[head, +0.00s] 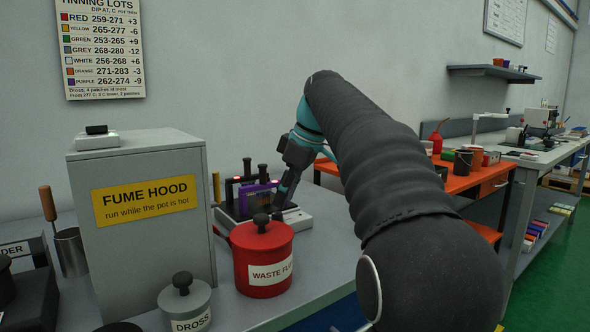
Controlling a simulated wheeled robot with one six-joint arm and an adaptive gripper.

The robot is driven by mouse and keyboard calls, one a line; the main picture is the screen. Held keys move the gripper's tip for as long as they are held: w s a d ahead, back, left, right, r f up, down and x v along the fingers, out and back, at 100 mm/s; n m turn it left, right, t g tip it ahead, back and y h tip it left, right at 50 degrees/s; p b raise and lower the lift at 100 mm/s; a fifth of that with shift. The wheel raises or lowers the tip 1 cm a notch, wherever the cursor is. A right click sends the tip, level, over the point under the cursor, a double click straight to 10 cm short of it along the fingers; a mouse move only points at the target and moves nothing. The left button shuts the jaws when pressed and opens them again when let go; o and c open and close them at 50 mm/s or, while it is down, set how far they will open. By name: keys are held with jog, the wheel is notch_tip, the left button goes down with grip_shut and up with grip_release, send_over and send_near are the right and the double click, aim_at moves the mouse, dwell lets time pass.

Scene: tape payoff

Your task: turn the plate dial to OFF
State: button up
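No dial marked OFF can be made out in this view. A low bench unit (297,220) with a pale front stands behind the red can, with a dark upright rack and a purple piece (250,196) on it. Small red lights glow on the rack. My gripper (282,197) points down at the right part of this unit, close to the purple piece.
A red WASTE FLUX can (262,273) stands in front of the unit. A grey fume hood box (150,235) is on its left, and a DROSS pot (184,301) is in front. An orange bench (458,180) is to the right. My arm covers the centre right.

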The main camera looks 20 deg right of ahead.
jog(key=v, duration=0.7)
jog(key=shift+r, duration=0.3)
